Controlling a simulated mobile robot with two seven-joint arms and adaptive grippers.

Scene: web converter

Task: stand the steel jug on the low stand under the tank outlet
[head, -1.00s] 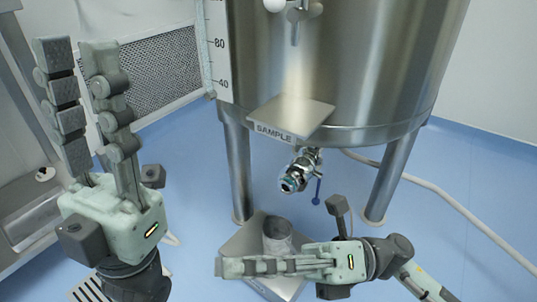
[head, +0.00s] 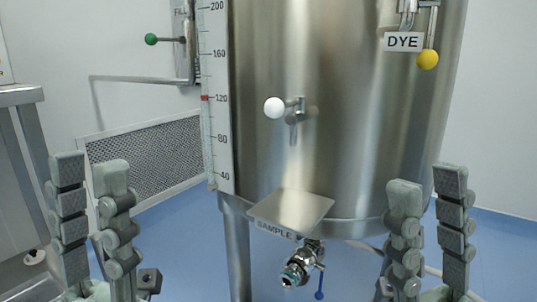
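The steel jug and the low stand are out of view below the picture's lower edge. The tank (head: 340,110) is a large brushed-steel vessel filling the middle. Its outlet (head: 298,266), a steel valve with a blue handle, hangs below the tank bottom, under the SAMPLE shelf (head: 292,208). My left gripper (head: 90,168) points up at the lower left, its two fingers apart with nothing between them. My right gripper (head: 428,180) points up at the lower right, its fingers also apart and empty. Both are clear of the outlet.
A white-knobbed tap (head: 275,107) juts from the tank front. A yellow knob (head: 427,59) by the DYE label and a green-knobbed FILL lever (head: 152,39) are higher up. A tank leg (head: 237,255) stands left of the outlet. A steel bench (head: 22,150) borders the left.

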